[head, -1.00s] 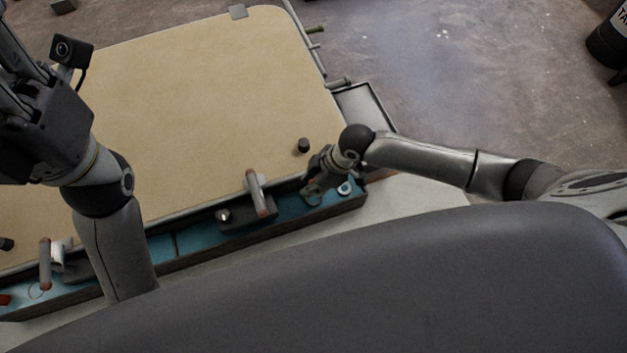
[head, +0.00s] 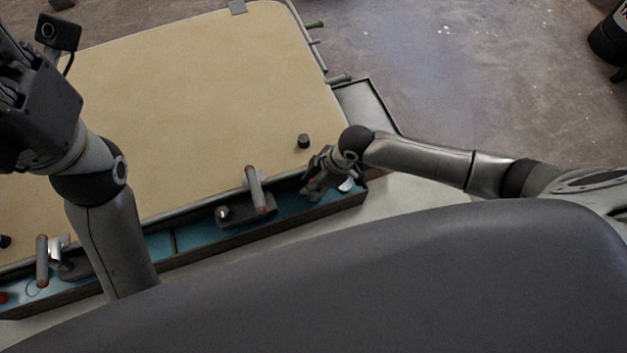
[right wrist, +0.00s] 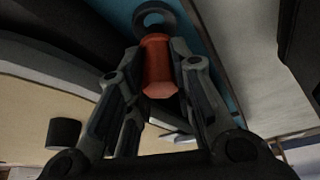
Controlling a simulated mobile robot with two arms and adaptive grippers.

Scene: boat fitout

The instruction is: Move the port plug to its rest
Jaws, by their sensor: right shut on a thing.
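My right gripper (head: 316,190) is low over the right end of the long blue-lined tray (head: 190,240). In the right wrist view, my right gripper (right wrist: 158,75) is shut on an orange-red grip (right wrist: 157,62) with a grey ring (right wrist: 152,14) beyond it. I take this to be the port plug; in the head view its pale ring-like end (head: 347,184) shows beside the fingers and the rest is hidden by them. My left gripper (head: 12,55) is high at the left, its fingers partly cut off. I cannot make out which spot is the rest.
Grey levers with reddish ends stand in the tray, one at the middle (head: 257,190) and one at the left (head: 42,260). A tan panel (head: 190,110) fills the area behind, with a dark knob (head: 303,141) near its right corner. An open grey tray (head: 367,108) lies beyond.

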